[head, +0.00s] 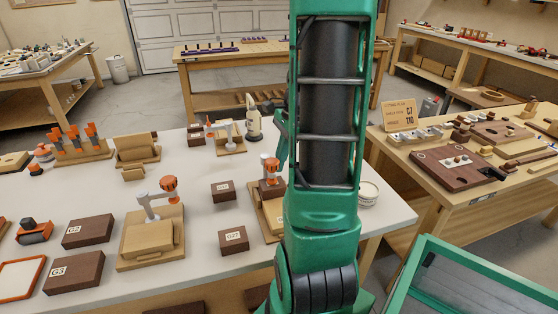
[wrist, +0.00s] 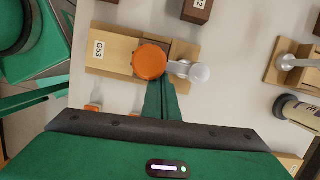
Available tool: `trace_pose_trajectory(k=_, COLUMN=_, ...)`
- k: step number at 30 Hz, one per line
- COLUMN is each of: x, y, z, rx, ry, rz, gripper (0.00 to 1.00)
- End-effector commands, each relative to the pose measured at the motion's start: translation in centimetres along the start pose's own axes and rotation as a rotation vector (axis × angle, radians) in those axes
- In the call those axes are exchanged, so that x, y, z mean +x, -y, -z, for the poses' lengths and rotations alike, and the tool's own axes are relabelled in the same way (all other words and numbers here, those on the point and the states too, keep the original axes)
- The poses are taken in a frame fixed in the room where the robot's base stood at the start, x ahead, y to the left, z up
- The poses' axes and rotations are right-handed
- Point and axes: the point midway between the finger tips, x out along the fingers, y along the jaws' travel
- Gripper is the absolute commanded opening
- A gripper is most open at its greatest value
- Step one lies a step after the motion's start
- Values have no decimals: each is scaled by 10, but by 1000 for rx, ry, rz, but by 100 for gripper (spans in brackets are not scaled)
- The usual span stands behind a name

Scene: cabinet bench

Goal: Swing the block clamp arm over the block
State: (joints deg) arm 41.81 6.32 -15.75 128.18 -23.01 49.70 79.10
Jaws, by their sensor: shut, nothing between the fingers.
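The block clamp has a tan wooden base (wrist: 112,65) labelled G53, also partly visible in the head view (head: 271,231). Its post (wrist: 201,73) is grey-white, and a short arm (wrist: 178,68) runs left from it to an orange knob (wrist: 149,62). A dark brown block (wrist: 153,43) shows partly behind the knob, which overlaps it in the wrist view. In the head view the orange knob (head: 271,165) appears above the dark block (head: 270,189). My gripper (wrist: 161,84) is shut and empty, its fingertips close beside the arm and knob; I cannot tell whether they touch.
A similar clamp (head: 150,240) stands to the left on the white bench, another (head: 229,143) behind. Loose dark blocks (head: 233,240) lie between. A cream bottle-like object (wrist: 297,110) stands right of the clamp in the wrist view. A round tin (head: 368,193) sits near the bench's right edge.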

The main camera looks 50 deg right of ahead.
Motion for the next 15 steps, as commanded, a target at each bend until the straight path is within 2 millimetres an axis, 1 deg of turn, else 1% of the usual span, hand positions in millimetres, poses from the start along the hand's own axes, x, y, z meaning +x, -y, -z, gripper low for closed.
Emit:
trace_pose_trajectory(k=9, x=0, y=0, z=2, rx=-4, ry=2, rz=-1, gripper=0)
trace_pose_trajectory(k=11, x=-1, y=1, z=6, rx=-4, ry=2, rz=-2, gripper=0)
trace_pose_trajectory(k=15, x=-5, y=2, z=23, rx=-4, ry=0, rz=-3, gripper=0)
